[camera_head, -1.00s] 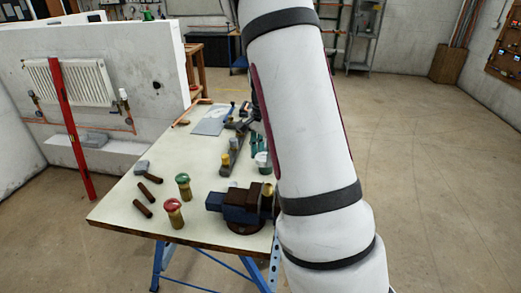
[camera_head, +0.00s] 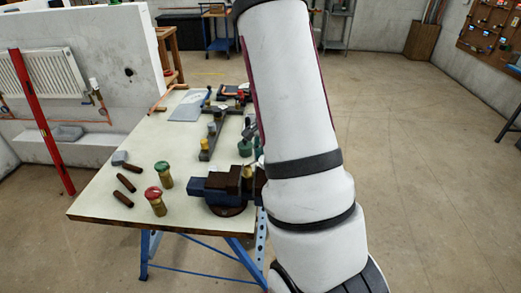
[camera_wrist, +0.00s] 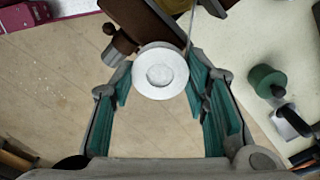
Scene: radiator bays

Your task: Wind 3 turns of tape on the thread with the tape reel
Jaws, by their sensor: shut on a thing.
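My gripper (camera_wrist: 160,80) shows in the wrist view with its teal finger pads on both sides of the white tape reel (camera_wrist: 161,71). It is shut on the reel, whose round face is towards the camera. The reel is close to the brown vice jaws (camera_wrist: 150,18) at the top. A dark brown cylindrical fitting (camera_wrist: 121,46) is just left of the reel; I cannot tell whether they touch. In the head view the blue and brown vice (camera_head: 222,188) stands at the bench's right edge. My arm hides most of the gripper there, and no thread detail is clear.
The pale bench (camera_head: 120,185) carries a red-topped fitting (camera_head: 155,200), a green-topped fitting (camera_head: 163,175) and brown rods (camera_head: 125,182) left of the vice. A green round item (camera_wrist: 265,80) lies right of my gripper. Open floor (camera_head: 430,180) is to the right.

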